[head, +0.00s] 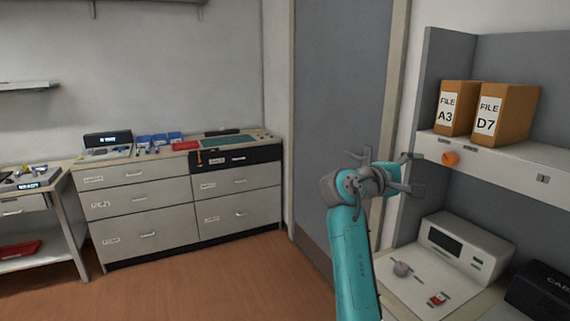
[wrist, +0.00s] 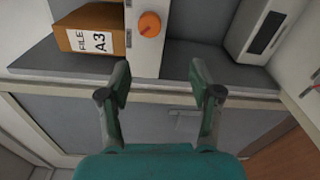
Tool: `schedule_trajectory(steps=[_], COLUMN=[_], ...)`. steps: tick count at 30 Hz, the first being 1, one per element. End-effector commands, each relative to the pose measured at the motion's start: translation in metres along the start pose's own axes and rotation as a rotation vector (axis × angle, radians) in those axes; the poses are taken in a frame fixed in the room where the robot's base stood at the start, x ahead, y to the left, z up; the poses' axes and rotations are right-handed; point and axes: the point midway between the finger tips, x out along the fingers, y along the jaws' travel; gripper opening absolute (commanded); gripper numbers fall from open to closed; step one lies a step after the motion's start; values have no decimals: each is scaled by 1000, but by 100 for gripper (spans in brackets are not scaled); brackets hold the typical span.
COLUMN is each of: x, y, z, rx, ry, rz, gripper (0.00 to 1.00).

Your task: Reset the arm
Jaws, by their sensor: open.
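My teal arm rises at the right of the middle in the head view, and my gripper (head: 399,174) is held up in the air in front of the shelf unit. In the wrist view my gripper (wrist: 159,84) shows two fingers spread apart with nothing between them. An orange knob (wrist: 150,24) on a pale panel lies beyond the fingers. The same orange knob (head: 450,159) is on the shelf's front edge in the head view, to the right of my gripper.
Two file boxes, A3 (head: 455,108) and D7 (head: 505,115), stand on the shelf (head: 510,163). Below is a white device (head: 465,245) on a worktop. A drawer cabinet (head: 147,205) stands by the back wall. Wooden floor (head: 205,275) is free before it.

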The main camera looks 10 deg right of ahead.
Motion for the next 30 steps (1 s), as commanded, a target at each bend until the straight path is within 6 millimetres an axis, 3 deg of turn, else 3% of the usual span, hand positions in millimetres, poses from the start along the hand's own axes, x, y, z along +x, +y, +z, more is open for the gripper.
schedule_trajectory(steps=[6,14,23,30], x=[-6,-29,-73,-118], y=[-91,-207,-328,-411], z=[-23,-34,-16,18], rx=[6,54,148,249], ry=[138,332,542,688], rz=[12,-6,-80,-176], gripper=[64,64,64,64])
